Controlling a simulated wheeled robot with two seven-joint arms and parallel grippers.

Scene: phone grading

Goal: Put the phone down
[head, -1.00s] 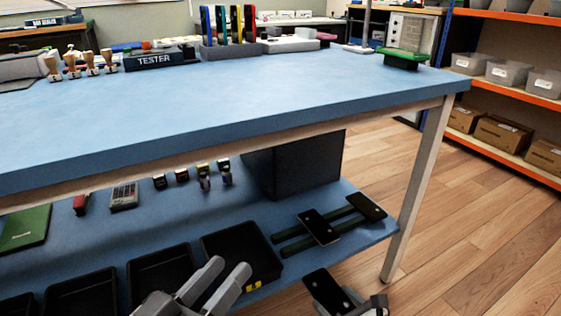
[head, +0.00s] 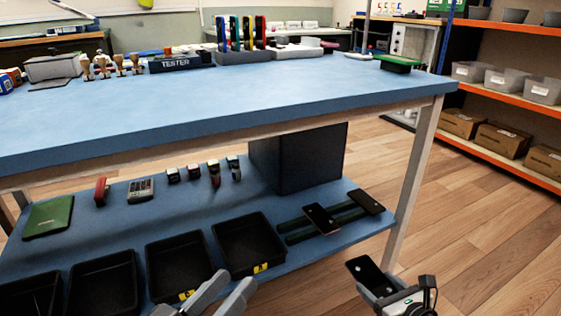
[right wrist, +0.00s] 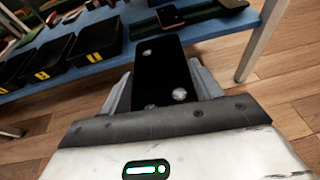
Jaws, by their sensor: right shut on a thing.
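My right gripper (head: 378,287) is shut on a dark phone (head: 366,270). It holds the phone over the floor, in front of the table's right end. In the right wrist view the phone (right wrist: 160,75) sits between the two fingers, its dark face with round light spots showing. My left gripper (head: 232,292) is at the bottom of the head view, fingers apart and nothing seen between them. Two other phones lie on dark green strips on the lower shelf: a nearer phone (head: 320,218) and a farther phone (head: 367,201).
Black trays with yellow labels, such as the rightmost tray (head: 214,236), line the front of the blue lower shelf (head: 130,220). A dark box (head: 298,160) stands behind the strips. A table leg (head: 415,180) rises at the right. The blue tabletop (head: 250,95) has a wide clear area.

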